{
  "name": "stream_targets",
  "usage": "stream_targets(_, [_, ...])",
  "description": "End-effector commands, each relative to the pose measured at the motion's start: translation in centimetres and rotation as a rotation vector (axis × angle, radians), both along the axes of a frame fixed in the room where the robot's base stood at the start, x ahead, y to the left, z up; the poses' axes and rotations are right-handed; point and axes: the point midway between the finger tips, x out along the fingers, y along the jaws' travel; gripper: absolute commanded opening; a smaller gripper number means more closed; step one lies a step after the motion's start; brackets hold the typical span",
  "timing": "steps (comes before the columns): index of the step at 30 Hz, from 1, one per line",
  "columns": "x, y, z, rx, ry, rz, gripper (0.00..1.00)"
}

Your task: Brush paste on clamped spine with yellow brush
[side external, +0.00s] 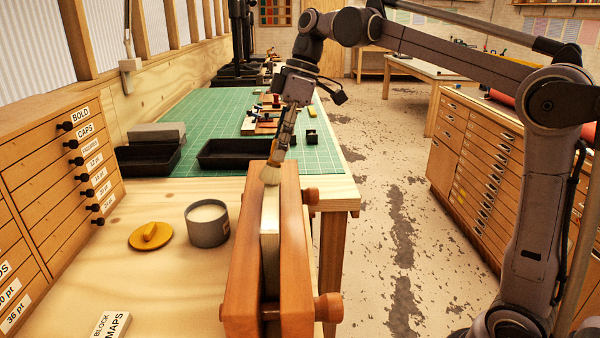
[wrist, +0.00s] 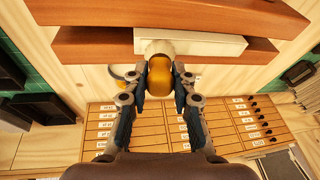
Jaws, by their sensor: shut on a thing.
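My gripper (side external: 286,135) is shut on the brush, whose yellow handle (wrist: 159,76) shows between the fingers in the wrist view. The brush's pale bristles (side external: 271,174) point down at the far end of the clamped spine (side external: 269,225). They look to be at or touching the spine; the exact contact is hard to tell. The spine is a pale strip held upright between the two wooden jaws of the clamp (side external: 243,262). In the wrist view the bristles (wrist: 160,47) overlap the white block (wrist: 205,44) between the jaws. An open grey pot of pale paste (side external: 208,222) stands left of the clamp.
A yellow lid with a knob (side external: 151,236) lies left of the pot. Black trays (side external: 235,153) and small blocks sit on and beside the green mat (side external: 200,112). A labelled drawer cabinet (side external: 60,170) stands along the left. Clamp screw handles (side external: 328,307) stick out to the right past the bench edge.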

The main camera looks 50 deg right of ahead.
Motion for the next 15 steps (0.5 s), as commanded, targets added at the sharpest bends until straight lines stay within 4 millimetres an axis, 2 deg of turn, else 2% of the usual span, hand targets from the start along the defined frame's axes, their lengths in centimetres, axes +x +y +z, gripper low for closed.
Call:
stream_targets(10, [2.4,-2.4,-0.3,-0.001,0.000,-0.001,0.00])
stream_targets(12, [2.4,-2.3,0.2,0.000,0.000,0.001,0.00])
stream_targets(15, [2.3,-2.3,2.5,0.000,0.000,0.001,0.00])
